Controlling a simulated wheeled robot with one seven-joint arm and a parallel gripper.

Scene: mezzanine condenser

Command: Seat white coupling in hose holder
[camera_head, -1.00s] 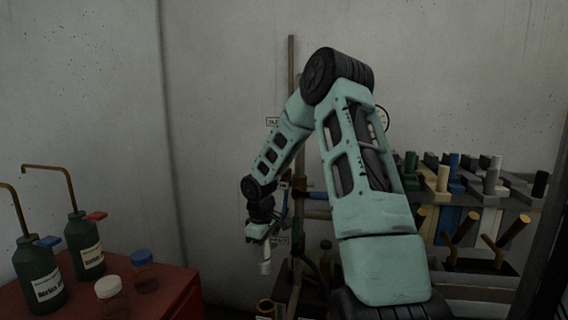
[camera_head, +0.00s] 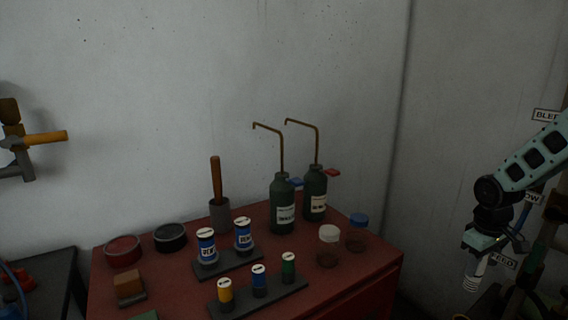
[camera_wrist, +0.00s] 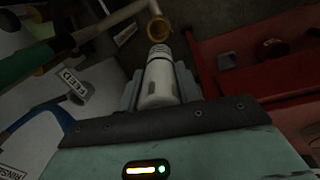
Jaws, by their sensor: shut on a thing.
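My gripper (camera_head: 474,262) is at the right of the head view, pointing down, in front of the pipework. It is shut on the white coupling (camera_head: 471,279), which hangs below it. In the wrist view the coupling (camera_wrist: 158,82) lies between the two grey fingers, with its ribbed end pointing away from my gripper. A brass ring (camera_wrist: 160,28) shows just beyond that end; I cannot tell whether they touch. I cannot identify the hose holder for certain in either view.
A red bench (camera_head: 335,290) holds green bottles (camera_head: 283,212), jars (camera_head: 328,247) and small labelled canisters (camera_head: 206,248). Pipework with a FEED tag (camera_head: 503,262) stands close by my gripper. A brass-handled valve (camera_head: 40,138) is on the left wall.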

